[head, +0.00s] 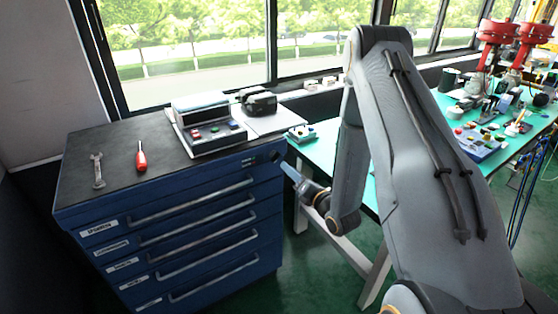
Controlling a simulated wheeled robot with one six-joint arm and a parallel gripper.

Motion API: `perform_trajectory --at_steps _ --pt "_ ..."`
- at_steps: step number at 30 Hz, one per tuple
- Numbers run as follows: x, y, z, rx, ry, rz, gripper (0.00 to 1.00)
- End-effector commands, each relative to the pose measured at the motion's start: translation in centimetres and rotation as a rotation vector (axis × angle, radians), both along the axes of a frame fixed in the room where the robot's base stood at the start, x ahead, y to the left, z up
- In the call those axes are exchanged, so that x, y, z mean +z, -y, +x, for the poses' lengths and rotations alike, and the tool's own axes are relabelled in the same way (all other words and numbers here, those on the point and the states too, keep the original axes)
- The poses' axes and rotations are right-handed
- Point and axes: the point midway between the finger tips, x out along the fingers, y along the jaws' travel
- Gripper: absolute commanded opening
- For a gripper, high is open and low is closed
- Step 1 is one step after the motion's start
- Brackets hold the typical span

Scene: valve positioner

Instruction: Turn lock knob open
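A blue tool cabinet (180,225) with several drawers stands on the left. A small dark fitting (275,156), which looks like the lock knob, sits at the upper right of its front, beside the end of the top drawer. It is too small to tell which way it is turned. My gripper (288,170) is just below and right of this fitting, at the cabinet's right front edge. I cannot tell whether it touches the cabinet or how far its fingers are apart. My wrist points up and left toward the cabinet corner.
On the cabinet top are a wrench (98,170), a red screwdriver (141,157), a device with buttons (207,125) and a black object (258,101). A green-topped workbench (322,152) with equipment and red machines (498,32) stands to the right.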

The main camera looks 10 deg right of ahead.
Motion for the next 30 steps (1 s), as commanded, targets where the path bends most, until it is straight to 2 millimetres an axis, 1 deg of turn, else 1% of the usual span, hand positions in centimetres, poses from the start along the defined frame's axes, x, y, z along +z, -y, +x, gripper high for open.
perform_trajectory --at_steps 5,12,15,20,27,29,30 --pt "0.2 -0.8 1.9 0.004 0.005 -0.004 0.25" --pt "0.2 -1.8 5.4 0.002 0.005 -0.003 0.25" --pt "0.1 -2.2 6.3 0.002 0.003 -0.003 0.25" --pt "0.1 -2.4 7.1 0.0 0.002 -0.001 0.25" --pt "0.0 -2.3 7.1 0.0 0.002 -0.001 0.25" --pt "0.0 -2.3 7.1 0.0 0.002 -0.001 0.15" --pt "0.0 -2.3 7.1 0.0 0.002 -0.001 0.08"
